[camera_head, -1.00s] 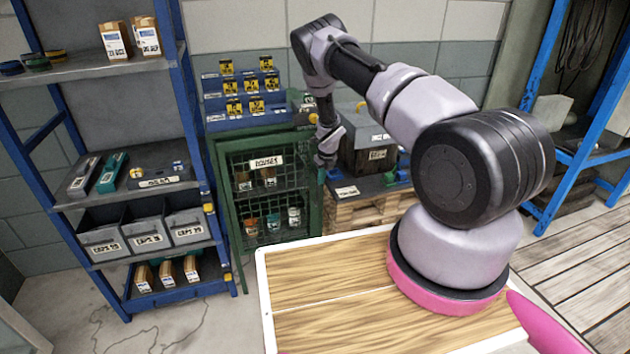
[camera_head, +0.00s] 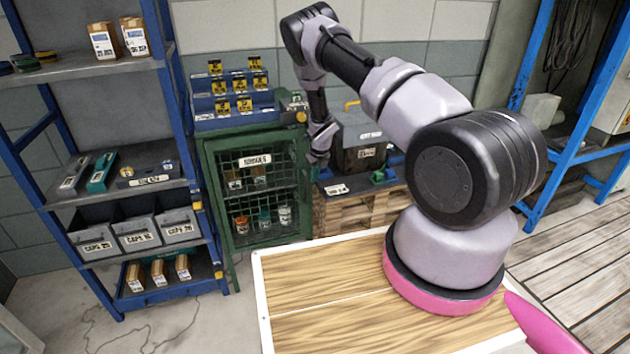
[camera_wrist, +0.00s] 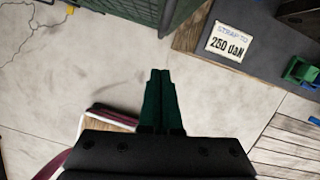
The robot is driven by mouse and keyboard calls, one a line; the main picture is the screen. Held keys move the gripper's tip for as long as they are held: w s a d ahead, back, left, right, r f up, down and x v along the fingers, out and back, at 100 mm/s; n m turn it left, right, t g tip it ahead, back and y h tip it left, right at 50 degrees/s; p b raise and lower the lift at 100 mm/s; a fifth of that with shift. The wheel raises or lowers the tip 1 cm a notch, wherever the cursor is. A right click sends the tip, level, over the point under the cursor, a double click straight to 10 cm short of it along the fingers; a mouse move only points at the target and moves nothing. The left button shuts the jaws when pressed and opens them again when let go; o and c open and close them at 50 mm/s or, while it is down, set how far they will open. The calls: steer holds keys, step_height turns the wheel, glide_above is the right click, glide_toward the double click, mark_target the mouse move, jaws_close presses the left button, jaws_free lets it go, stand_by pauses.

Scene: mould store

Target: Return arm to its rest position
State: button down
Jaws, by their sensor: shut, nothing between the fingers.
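My gripper (camera_wrist: 160,85) shows in the wrist view with its two dark green fingers together, pointing down over bare concrete floor. Nothing shows between the fingers. In the head view my arm reaches up from its pink-ringed base and bends down at the back. Its wrist end hangs between the green mesh cabinet (camera_head: 258,205) and the grey box (camera_head: 360,140) on the pallet. The fingertips are hard to make out in the head view.
A blue shelf rack (camera_head: 200,240) with grey bins (camera_head: 138,233) stands at the left. A wooden pallet (camera_head: 350,212) carries a dark platform, whose strap label (camera_wrist: 230,40) shows in the wrist view. A blue frame (camera_head: 535,120) stands at the right. The wooden top (camera_head: 320,285) is clear.

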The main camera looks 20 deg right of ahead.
steer(key=w+d+r+m+t+h, duration=0.1)
steer(key=d+r+m+t, duration=0.35)
steer(key=r, duration=1.15)
steer(key=w+a+r+m+t, duration=0.1)
steer(key=r+m, duration=0.6)
steer(key=r, duration=0.8)
steer(key=s+d+r+m+h, duration=0.1)
steer(key=s+d+r+m, duration=0.25)
steer(key=r+m, duration=0.35)
steer(key=s+d+r+m+h, duration=0.15)
steer(key=s+r+m, duration=0.3)
steer(key=r, duration=0.55)
steer(key=s+r+m, duration=0.8)
steer(key=s+m, duration=0.2)
steer(key=s, duration=0.4)
steer(key=s+a+r+m+y, duration=0.1)
steer(key=s+a+m, duration=0.3)
steer(key=s, duration=0.7)
steer(key=s+a+r+m+g+y, duration=0.1)
steer(key=s+a+m+y, duration=0.3)
steer(key=s, duration=0.6)
steer(key=a+m, duration=0.1)
steer(key=m, duration=0.1)
steer(key=shift+s+m, duration=0.4)
